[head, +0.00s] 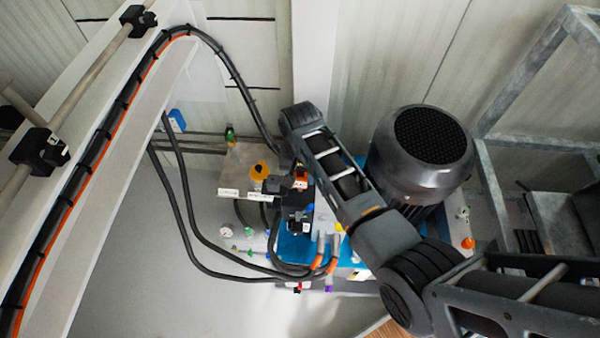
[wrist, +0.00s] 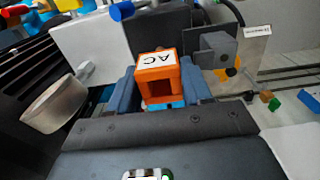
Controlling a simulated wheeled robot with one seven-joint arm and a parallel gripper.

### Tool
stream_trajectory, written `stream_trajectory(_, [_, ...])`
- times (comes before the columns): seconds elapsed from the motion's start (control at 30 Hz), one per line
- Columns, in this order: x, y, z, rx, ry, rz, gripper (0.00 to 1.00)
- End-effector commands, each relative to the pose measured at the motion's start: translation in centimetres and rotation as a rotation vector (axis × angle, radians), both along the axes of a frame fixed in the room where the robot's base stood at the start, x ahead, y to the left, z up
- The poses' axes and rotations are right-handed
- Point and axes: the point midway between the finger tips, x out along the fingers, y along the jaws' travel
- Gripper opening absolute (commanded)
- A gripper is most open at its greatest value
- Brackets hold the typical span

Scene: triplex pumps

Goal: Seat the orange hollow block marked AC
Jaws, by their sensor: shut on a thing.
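The orange hollow block (wrist: 157,78) bears a white label marked AC on one face. It fills the middle of the wrist view, with its square opening turned toward the camera. My gripper (wrist: 158,92) has its two blue-grey fingers on the left and right sides of the block and is shut on it. In the head view the block (head: 299,184) is a small orange patch at the end of my arm, above the pump assembly. A blue surface shows just below the block in the wrist view; I cannot tell whether they touch.
A large dark motor (head: 424,150) stands right of my arm. Black hoses (head: 180,205) hang to the left. A grey block on a plate (wrist: 216,50) stands close to the right of the orange block. A grey metal frame (head: 530,80) is at the far right.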

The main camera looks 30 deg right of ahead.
Motion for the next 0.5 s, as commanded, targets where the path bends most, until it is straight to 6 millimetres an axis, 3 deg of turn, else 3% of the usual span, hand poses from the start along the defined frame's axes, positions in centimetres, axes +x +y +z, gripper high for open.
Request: stream_trajectory(0.5, [0.0, 0.0, -2.0, 0.0, -0.001, 0.0, 0.12])
